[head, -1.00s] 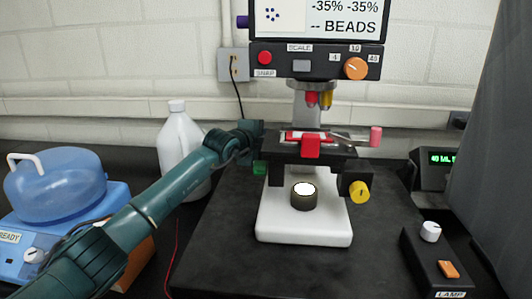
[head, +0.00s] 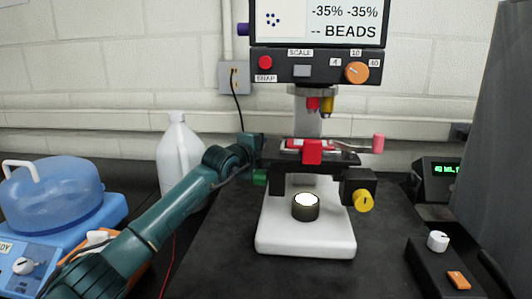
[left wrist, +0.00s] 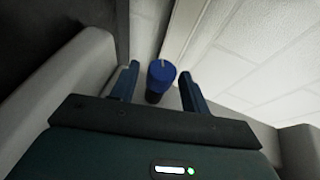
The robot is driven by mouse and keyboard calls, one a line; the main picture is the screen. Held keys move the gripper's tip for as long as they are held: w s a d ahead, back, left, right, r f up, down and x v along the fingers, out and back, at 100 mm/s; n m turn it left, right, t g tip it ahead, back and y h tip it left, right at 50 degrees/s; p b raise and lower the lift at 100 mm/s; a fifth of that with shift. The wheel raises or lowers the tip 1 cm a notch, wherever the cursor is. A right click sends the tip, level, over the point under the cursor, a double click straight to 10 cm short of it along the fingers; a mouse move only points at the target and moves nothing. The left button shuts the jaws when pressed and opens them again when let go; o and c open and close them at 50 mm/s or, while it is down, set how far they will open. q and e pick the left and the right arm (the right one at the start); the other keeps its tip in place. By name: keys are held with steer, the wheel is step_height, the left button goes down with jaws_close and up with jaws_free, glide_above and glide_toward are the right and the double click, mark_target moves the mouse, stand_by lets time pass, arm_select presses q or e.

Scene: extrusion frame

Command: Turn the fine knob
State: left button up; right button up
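In the left wrist view a blue knob (left wrist: 161,74) with a pale mark on its rim lies between the two fingers of my left gripper (left wrist: 160,70). The fingers are apart, with a visible gap on each side of the knob. In the head view my left gripper (head: 256,145) is at the left side of the microscope (head: 306,232), by its stage, and this blue knob cannot be made out there. A green knob (head: 260,178) is just below the gripper, and a yellow knob (head: 364,200) is on the right. My right gripper is not in view.
A display unit (head: 315,65) with an orange dial tops the microscope. A red-clipped slide holder (head: 312,150) is on the stage. A white jug (head: 180,150) stands behind my left arm, a blue device (head: 90,220) at left, and a lamp box (head: 425,268) at front right.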

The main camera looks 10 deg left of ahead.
arm_select(q)
steer(key=shift+o, duration=0.4)
steer(key=b+v, duration=0.2)
steer(key=v, duration=1.1)
steer(key=shift+a+r, duration=0.1)
